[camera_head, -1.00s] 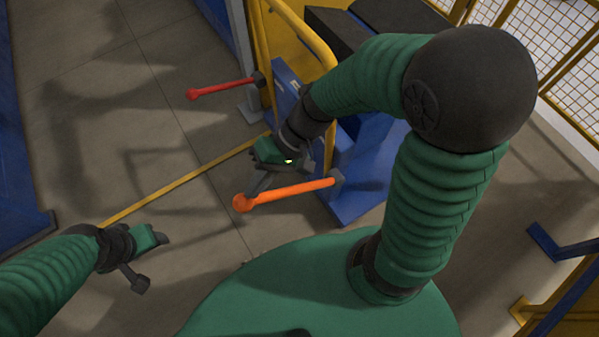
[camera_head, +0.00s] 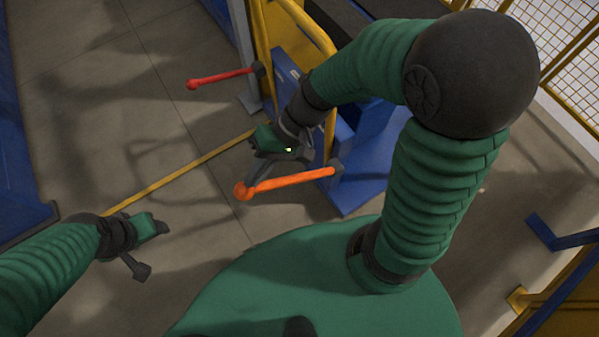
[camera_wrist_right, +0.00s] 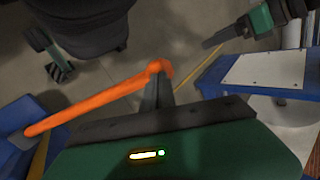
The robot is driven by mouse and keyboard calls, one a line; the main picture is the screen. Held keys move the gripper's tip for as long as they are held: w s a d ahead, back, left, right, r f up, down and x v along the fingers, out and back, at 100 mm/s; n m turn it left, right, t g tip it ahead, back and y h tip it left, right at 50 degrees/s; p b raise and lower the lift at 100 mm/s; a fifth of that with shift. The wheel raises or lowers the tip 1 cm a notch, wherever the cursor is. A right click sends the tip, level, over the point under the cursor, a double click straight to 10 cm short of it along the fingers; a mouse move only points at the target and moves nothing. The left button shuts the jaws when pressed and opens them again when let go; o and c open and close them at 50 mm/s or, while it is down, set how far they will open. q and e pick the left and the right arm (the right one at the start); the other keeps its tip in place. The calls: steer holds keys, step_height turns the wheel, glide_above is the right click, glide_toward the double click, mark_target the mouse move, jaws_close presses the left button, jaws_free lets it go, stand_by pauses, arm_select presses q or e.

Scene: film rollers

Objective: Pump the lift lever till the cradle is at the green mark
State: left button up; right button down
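An orange lever (camera_head: 290,181) with a round knob sticks out to the left from a blue machine base (camera_head: 370,170). It also shows in the right wrist view (camera_wrist_right: 95,103). My right gripper (camera_head: 257,178) is at the knob end of this lever, with a dark finger reaching down to it. In the wrist view that finger meets the lever just beside the knob. I cannot tell whether the fingers are closed around it. My left gripper (camera_head: 152,250) hangs over bare floor, away from the lever, its fingers apart. I cannot make out the cradle or the green mark.
A red lever (camera_head: 222,78) stands farther back, on a grey post. A yellow rail (camera_head: 310,30) rises close to my right wrist. Yellow mesh fencing (camera_head: 560,40) and blue frames stand at the right. A yellow line (camera_head: 180,182) crosses open floor at the left.

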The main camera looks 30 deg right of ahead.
steer(key=b+x, duration=0.1)
steer(key=x, duration=0.1)
steer(key=b+x, duration=0.1)
steer(key=x, duration=0.1)
steer(key=b+x, duration=0.1)
steer(key=x, duration=0.1)
steer(key=shift+d+f+b, duration=0.25)
steer(key=shift+d+b, duration=0.1)
steer(key=shift+b, duration=0.05)
steer(key=shift+a+r, duration=0.15)
step_height(320, 180, down, 6)
steer(key=a+b, duration=0.2)
steer(key=b, duration=0.4)
steer(key=p, duration=1.2)
glide_toward(245, 192)
steer(key=a+f, duration=0.1)
steer(key=w+f, duration=0.1)
steer(key=f, duration=0.1)
steer(key=a+f, duration=0.1)
steer(key=shift+w+a+f, duration=0.15)
steer(key=shift+a+f, duration=0.05)
steer(key=shift+a, duration=0.15)
steer(key=shift+f+b, duration=0.2)
steer(key=shift+b, duration=0.1)
